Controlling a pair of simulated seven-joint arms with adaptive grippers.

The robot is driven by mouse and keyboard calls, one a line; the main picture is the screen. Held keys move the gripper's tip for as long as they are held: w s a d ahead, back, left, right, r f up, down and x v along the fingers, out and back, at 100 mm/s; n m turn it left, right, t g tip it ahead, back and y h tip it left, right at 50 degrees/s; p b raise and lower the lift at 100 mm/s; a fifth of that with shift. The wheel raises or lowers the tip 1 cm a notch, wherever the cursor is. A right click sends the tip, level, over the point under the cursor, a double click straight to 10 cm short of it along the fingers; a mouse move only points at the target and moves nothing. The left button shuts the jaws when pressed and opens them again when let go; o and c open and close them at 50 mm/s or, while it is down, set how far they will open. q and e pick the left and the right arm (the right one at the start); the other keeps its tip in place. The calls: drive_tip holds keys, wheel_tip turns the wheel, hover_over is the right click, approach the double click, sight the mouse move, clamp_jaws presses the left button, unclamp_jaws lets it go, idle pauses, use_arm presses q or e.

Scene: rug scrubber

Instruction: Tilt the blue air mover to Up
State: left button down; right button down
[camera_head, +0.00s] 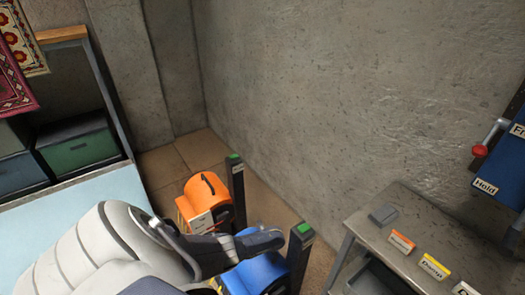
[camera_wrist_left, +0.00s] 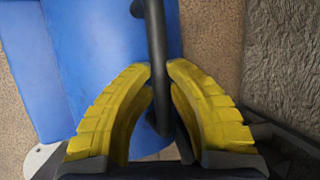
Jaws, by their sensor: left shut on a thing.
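The blue air mover (camera_head: 258,275) stands low at the bottom middle of the head view, partly hidden under my left arm. In the left wrist view its blue housing (camera_wrist_left: 105,50) fills the upper left, and its black bar handle (camera_wrist_left: 157,50) runs down between my fingers. My left gripper (camera_wrist_left: 159,72) is shut on this handle, with a yellow finger on each side. In the head view my arm hides the handle and fingers. My right gripper is in neither view.
An orange air mover (camera_head: 205,197) stands just behind. Dark posts with green tops stand beside the orange one (camera_head: 236,190) and the blue one (camera_head: 300,255). A grey table (camera_head: 425,235) with labelled blocks is at right. A concrete wall (camera_head: 320,90) closes the back.

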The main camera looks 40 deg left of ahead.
use_arm(q)
drive_tip(key=shift+w+d, duration=0.1)
drive_tip(key=shift+w, duration=0.8)
drive_tip(key=c, duration=1.5)
unclamp_jaws()
drive_tip(key=shift+o, duration=1)
drive_tip(key=shift+f, duration=0.1)
drive_tip(key=shift+s, duration=0.2)
drive_tip(key=shift+s+d+r, duration=0.1)
drive_tip(key=shift+d+r, duration=0.05)
drive_tip(key=shift+r, duration=0.2)
drive_tip(key=v, duration=1.1)
drive_tip(key=shift+r, duration=0.15)
